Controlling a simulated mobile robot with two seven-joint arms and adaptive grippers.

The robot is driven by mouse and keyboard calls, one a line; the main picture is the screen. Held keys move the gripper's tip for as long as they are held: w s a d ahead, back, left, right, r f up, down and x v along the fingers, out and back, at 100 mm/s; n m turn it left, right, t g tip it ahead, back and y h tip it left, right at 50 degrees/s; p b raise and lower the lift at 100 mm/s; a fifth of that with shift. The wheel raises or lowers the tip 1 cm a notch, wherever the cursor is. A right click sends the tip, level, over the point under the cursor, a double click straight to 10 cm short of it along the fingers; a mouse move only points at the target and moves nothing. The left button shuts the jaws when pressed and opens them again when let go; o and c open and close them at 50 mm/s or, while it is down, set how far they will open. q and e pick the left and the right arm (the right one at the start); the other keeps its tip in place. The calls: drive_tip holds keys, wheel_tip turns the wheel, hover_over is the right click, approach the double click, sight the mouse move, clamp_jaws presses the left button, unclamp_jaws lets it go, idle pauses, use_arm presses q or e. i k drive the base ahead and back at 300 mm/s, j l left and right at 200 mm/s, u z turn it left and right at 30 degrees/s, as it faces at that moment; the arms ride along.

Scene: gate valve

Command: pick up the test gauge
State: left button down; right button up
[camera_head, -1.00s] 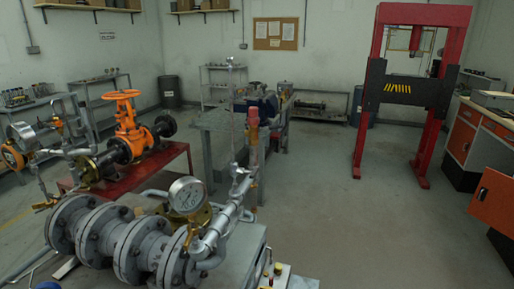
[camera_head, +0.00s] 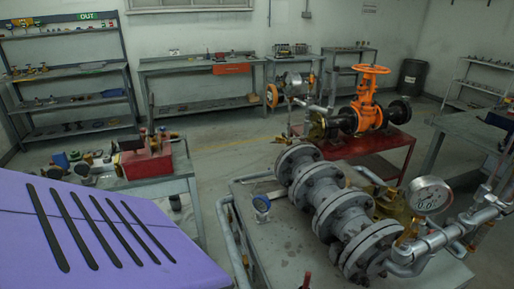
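A larger round gauge (camera_head: 432,195) with a white dial is fitted on the pipework at the right. The frame does not show for certain which one is the test gauge. The grey flanged pipe assembly (camera_head: 325,195) lies across the grey table (camera_head: 290,265). Neither of my grippers is in view.
A purple surface with several black strips (camera_head: 95,235) fills the lower left. Behind it, a bench carries a red box (camera_head: 146,160). An orange valve (camera_head: 369,98) stands on a red table (camera_head: 385,145). Shelves (camera_head: 75,80) line the back wall. Open floor lies between.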

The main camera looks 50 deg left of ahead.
sight(261, 203)
drive_tip(key=u, duration=1.55)
drive_tip(key=i+j+z, duration=0.2)
drive_tip(key=j+z, duration=0.2)
drive_tip(key=j, duration=0.55)
drive_tip(key=j+z, duration=0.4)
drive_tip(key=j, duration=0.55)
drive_tip(key=i, duration=0.05)
